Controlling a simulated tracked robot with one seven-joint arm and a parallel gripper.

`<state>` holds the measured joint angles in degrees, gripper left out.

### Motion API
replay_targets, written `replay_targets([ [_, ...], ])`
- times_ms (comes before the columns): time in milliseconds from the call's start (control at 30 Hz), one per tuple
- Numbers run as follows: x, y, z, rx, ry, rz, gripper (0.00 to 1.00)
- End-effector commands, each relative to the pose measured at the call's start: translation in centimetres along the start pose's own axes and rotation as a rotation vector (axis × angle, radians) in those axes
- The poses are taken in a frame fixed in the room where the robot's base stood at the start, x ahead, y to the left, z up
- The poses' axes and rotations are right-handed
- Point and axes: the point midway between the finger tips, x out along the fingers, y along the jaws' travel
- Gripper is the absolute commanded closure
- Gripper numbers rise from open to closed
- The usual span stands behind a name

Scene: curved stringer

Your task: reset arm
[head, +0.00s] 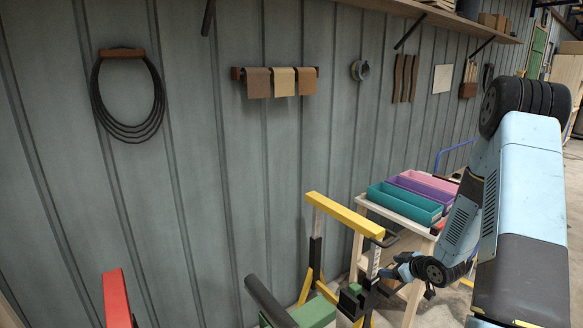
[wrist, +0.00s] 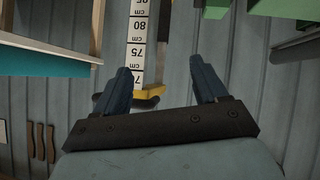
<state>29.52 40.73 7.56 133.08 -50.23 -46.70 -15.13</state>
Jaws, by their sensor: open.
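My gripper (head: 392,269) shows in the head view at the end of my blue and black arm, which bends over at the right and reaches down. It is close to the upright of a yellow and black stand (head: 345,215), and I cannot tell there whether they touch. In the wrist view my gripper (wrist: 162,68) has its two dark blue fingers spread wide, with nothing held. A white scale marked in cm (wrist: 138,45) shows beyond and between the fingers, with a yellow part of the stand (wrist: 150,91) by the left finger.
A wooden table (head: 368,207) with teal (head: 405,204), purple (head: 424,189) and pink trays stands behind my forearm. A green block (head: 312,313) and a red part (head: 117,298) are at the lower edge. A ribbed grey wall (head: 230,150) with hanging tools runs along the left.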

Motion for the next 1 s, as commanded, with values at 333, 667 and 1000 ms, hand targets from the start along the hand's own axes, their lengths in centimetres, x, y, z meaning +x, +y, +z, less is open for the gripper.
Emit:
replay_targets([
  [333,-5.2,3.0,-6.3,-0.017,-0.183,0.121,0.28],
  [667,-11.7,3.6,-11.9,0.033,-0.315,0.235,0.28],
  [1000,-19.3,1.7,-16.9,0.140,-0.404,0.329,0.28],
])
